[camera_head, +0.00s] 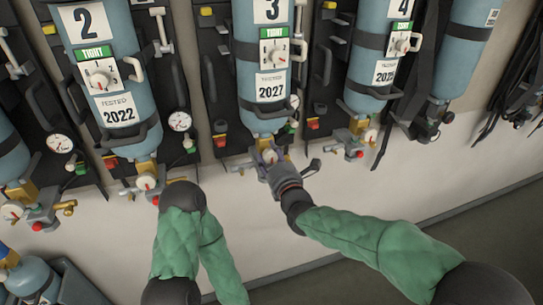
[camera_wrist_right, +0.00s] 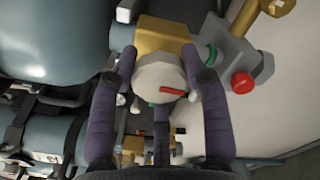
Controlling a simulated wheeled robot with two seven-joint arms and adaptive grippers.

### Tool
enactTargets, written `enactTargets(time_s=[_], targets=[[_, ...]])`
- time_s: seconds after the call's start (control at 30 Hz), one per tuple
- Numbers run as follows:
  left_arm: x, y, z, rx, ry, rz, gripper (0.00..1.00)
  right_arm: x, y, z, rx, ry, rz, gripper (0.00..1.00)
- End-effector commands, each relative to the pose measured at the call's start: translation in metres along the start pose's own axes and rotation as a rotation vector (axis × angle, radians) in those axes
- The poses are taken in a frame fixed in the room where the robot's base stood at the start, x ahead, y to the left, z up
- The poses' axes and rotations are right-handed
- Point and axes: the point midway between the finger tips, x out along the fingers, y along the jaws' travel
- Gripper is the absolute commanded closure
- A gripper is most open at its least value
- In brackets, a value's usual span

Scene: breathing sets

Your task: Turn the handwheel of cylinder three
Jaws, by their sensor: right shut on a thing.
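Cylinder three (camera_head: 262,75) is a blue cylinder with a white "3" label, hanging upright on the wall rack. Its handwheel (camera_head: 269,155) is at the brass valve on its lower end, partly hidden by my right gripper (camera_head: 273,163). In the right wrist view the handwheel (camera_wrist_right: 158,82) is a pale round knob with a red mark, in front of a brass block (camera_wrist_right: 162,35). The purple fingers of my right gripper (camera_wrist_right: 160,66) are shut on it, one on each side. My left arm shows at the lower left, but its gripper is not in view.
Cylinder two (camera_head: 115,80) hangs to the left and cylinder four (camera_head: 378,65) to the right, with similar valves. Gauges, hoses and red knobs (camera_wrist_right: 242,83) sit close around the valves. The pale wall (camera_head: 330,205) below is clear.

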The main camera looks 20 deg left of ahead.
Motion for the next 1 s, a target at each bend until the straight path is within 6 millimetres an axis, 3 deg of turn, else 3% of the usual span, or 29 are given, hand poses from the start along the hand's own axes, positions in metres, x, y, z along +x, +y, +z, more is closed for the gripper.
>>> enactTargets(time_s=[0.07, 0.1, 0.17, 0.63, 1.0], targets=[[0.0, 0.0, 0.0, 0.0, 0.0, 0.0, 0.6, 0.0, -0.002, -0.004, 0.0, 0.008, -0.004, 0.86], [0.0, 0.0, 0.0, 0.0, 0.0, 0.0, 0.6, 0.0, -0.002, -0.004, 0.0, 0.008, -0.004, 0.45], [0.0, 0.0, 0.0, 0.0, 0.0, 0.0, 0.6, 0.0, -0.002, -0.004, 0.001, 0.008, -0.004, 0.29], [0.0, 0.0, 0.0, 0.0, 0.0, 0.0, 0.6, -0.007, -0.001, -0.002, 0.002, 0.004, -0.003, 0.29], [0.0, 0.0, 0.0, 0.0, 0.0, 0.0, 0.6, -0.06, -0.001, -0.002, 0.002, 0.005, -0.003, 0.29]])
